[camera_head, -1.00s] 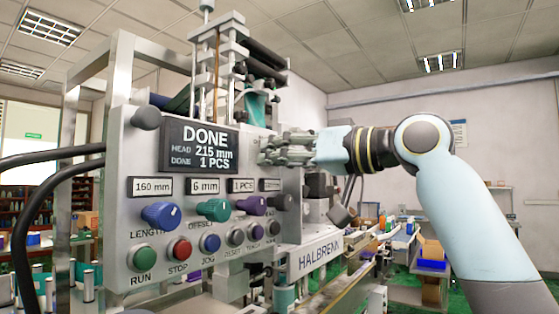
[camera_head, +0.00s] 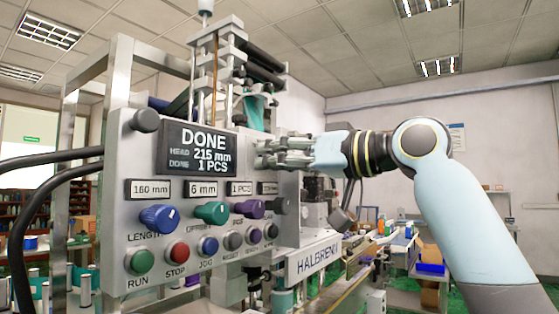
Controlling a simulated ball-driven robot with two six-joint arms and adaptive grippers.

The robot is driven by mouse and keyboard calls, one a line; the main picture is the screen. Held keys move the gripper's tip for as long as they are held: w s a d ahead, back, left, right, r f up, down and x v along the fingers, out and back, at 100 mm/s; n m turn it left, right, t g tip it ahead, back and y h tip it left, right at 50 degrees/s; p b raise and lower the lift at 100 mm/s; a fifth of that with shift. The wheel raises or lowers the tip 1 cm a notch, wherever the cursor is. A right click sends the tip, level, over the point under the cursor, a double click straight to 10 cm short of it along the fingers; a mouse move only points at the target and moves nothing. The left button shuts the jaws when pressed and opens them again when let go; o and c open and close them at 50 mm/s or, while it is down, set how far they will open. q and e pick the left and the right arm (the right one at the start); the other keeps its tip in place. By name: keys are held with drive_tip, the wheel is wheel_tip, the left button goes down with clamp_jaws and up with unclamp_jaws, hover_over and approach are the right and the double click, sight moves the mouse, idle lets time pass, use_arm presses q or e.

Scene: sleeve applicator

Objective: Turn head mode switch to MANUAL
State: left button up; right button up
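The grey control panel (camera_head: 118,215) of the machine fills the left middle of the head view. Its display (camera_head: 200,150) reads DONE, HEAD 215 mm, DONE 1 PCS. Blue (camera_head: 159,218), teal (camera_head: 211,213) and purple (camera_head: 249,209) knobs sit below it, with a dark knob (camera_head: 281,206) at the right end. I cannot make out a switch marked head mode. My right gripper (camera_head: 262,154) points left at the upper right of the panel, just right of the display. Its fingers hide that area; contact and finger gap are unclear. My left gripper is out of view.
Green RUN (camera_head: 140,261) and red STOP (camera_head: 177,253) buttons and several smaller buttons line the panel's lower edge. Black cables (camera_head: 40,197) run in from the left. A metal frame and rollers rise above. Free air lies below my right arm, before the back benches.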

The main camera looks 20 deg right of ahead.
drive_tip(key=v, duration=1.2)
idle(0.6)
drive_tip(key=shift+f, duration=0.1)
